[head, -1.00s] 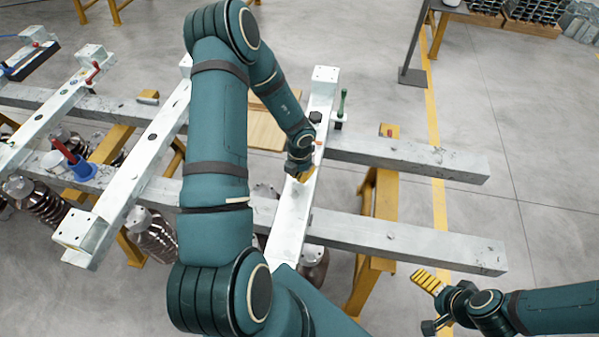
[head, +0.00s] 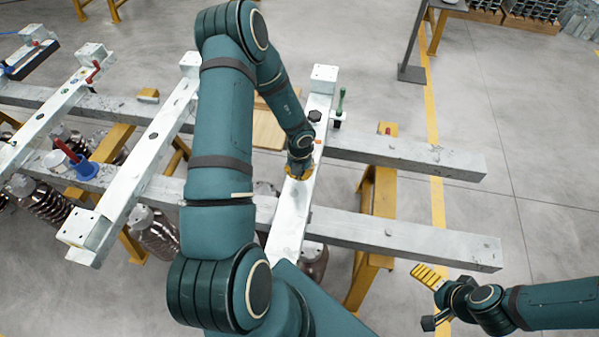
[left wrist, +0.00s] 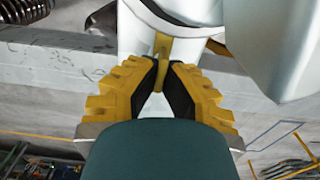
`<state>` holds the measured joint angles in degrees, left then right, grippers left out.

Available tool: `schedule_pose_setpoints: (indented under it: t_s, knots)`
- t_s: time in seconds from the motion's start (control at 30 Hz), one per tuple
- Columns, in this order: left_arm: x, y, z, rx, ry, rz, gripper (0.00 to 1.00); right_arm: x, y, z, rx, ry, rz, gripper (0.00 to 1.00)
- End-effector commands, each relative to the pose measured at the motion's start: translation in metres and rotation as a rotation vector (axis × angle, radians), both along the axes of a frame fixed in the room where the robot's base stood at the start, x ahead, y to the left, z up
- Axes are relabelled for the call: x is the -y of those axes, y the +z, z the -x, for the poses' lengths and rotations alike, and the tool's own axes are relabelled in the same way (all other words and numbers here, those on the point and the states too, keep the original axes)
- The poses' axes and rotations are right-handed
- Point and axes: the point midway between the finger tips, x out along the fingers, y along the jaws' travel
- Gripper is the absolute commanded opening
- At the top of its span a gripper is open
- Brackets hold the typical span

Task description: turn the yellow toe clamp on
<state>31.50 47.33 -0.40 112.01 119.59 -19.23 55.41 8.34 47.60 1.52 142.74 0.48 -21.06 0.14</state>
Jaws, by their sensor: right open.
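The yellow toe clamp shows in the left wrist view as a narrow yellow bar (left wrist: 162,46) standing against a white beam. My left gripper (left wrist: 163,68) has its two yellow, ribbed fingers drawn together at the tips, with the bar between them. In the head view my left gripper (head: 298,172) is at the middle of the white cross beam (head: 291,217), and the clamp is hidden there by the gripper and arm. My right gripper (head: 432,299) is open and empty at the lower right, away from the frame.
A green-handled clamp (head: 341,101) stands at the beam's far end. Red-handled (head: 93,73) and blue-based (head: 84,169) clamps are on the left. Long grey rails (head: 400,240) rest on yellow trestles (head: 379,215). Open floor lies to the right.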

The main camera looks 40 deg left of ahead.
Motion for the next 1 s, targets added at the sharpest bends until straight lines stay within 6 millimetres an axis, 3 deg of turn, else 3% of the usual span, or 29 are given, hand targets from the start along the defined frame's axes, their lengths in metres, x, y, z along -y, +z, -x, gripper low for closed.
schedule_pose_setpoints:
  t_s: [0.17, 0.27, 0.67, 0.77, 1.0]
  knots:
    - [0.001, -0.001, 0.001, -0.003, 0.000, 0.001, 0.00, 0.000, 0.000, 0.000, 0.000, 0.000, 0.000, 1.00]
    - [0.001, -0.001, 0.001, -0.003, 0.000, 0.001, 0.36, 0.000, 0.000, 0.000, 0.000, 0.000, 0.000, 1.00]
    - [0.000, 0.005, 0.000, 0.000, 0.000, 0.000, 0.37, 0.000, 0.000, 0.000, 0.000, 0.000, 0.000, 1.00]
    - [-0.001, 0.017, 0.000, 0.002, 0.002, 0.000, 0.37, 0.000, 0.000, 0.000, 0.000, 0.000, 0.000, 1.00]
    - [-0.001, 0.065, 0.000, 0.003, 0.002, -0.001, 0.37, 0.000, 0.000, 0.000, 0.000, 0.000, 0.000, 1.00]
